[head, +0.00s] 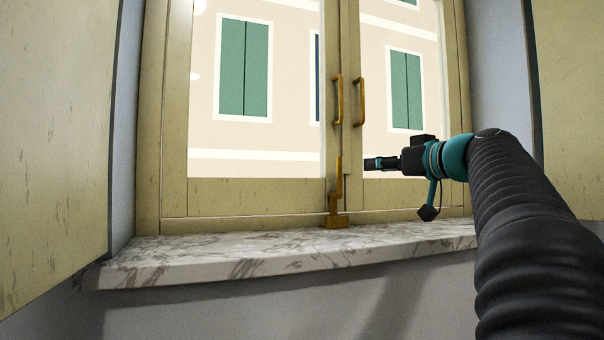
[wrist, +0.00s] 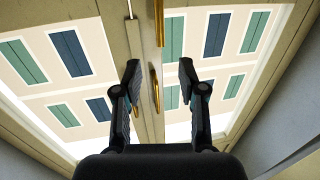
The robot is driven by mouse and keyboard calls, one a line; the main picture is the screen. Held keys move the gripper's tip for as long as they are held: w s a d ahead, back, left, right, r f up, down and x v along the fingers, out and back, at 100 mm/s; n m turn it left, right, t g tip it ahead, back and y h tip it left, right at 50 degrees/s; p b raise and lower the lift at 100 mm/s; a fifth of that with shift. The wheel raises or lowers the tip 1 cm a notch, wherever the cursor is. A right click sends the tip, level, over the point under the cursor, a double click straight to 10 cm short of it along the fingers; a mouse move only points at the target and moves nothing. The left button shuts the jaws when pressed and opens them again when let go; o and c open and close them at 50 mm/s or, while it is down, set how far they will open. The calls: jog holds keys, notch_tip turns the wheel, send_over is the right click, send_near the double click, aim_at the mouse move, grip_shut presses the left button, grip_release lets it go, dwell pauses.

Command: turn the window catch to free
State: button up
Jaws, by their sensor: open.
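The brass window catch (head: 338,180) stands upright at the foot of the seam between the two sashes, in the head view. Its base block (head: 335,221) is at the sill. My gripper (head: 370,163) is just right of the catch's upper part in that view, pointing left. In the wrist view my gripper (wrist: 158,68) is open, its two fingers spread apart. Brass pieces show between the fingers (wrist: 156,88) and beyond them (wrist: 159,22). I cannot tell which of them is the catch, or whether a finger touches brass.
Two brass pull handles (head: 337,101) (head: 359,101) are on the sashes above the catch. The marble sill (head: 230,262) runs below the window and looks bare. Shutter-like panels (head: 55,130) flank the recess. Green-shuttered house fronts show through the glass.

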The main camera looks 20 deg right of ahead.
aim_at(341, 166)
jog(key=p+x, duration=0.1)
jog(key=x, duration=0.3)
jog(key=p+x, duration=0.1)
jog(key=x, duration=0.4)
jog(key=p+x, duration=0.1)
jog(key=x, duration=0.4)
jog(key=shift+r, duration=0.3)
jog(key=shift+c, duration=0.3)
grip_shut()
